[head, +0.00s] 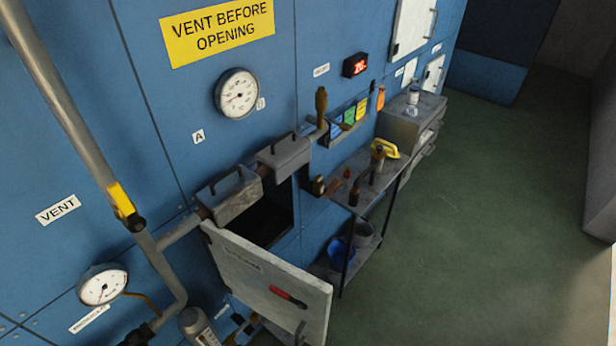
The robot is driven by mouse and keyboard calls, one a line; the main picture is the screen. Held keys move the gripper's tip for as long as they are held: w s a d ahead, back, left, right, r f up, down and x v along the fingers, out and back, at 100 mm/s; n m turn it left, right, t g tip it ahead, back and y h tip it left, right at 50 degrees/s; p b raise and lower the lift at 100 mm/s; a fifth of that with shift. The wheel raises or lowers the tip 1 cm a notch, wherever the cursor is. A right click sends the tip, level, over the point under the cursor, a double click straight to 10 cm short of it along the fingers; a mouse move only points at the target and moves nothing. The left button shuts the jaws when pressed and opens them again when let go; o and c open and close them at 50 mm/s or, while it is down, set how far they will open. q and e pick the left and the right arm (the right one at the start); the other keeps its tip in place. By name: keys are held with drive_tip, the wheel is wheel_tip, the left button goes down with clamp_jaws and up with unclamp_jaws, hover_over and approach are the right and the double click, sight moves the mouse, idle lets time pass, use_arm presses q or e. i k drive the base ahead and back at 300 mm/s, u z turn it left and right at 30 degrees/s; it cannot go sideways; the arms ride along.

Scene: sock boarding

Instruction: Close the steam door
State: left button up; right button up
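The steam door (270,285) is a pale, worn metal panel with faint dark lettering, a red-and-black handle and a small grip near its lower right. It stands open, swung out from the blue wall on its left side. Behind it a dark opening (265,222) shows in the wall, below two grey metal blocks on a pipe. The door's lower edge is partly cut off by the picture. Neither of my grippers is in view.
A grey pipe (75,125) with a yellow-sleeved lever runs down the left. Gauges (237,93) sit on the wall. A metal shelf (390,180) with tools and a blue bucket (341,252) stands right of the door. Green floor (490,200) at right is clear.

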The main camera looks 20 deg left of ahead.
sight(248, 271)
drive_tip(key=u, duration=1.85)
drive_tip(key=k, duration=1)
drive_tip(key=z, duration=0.75)
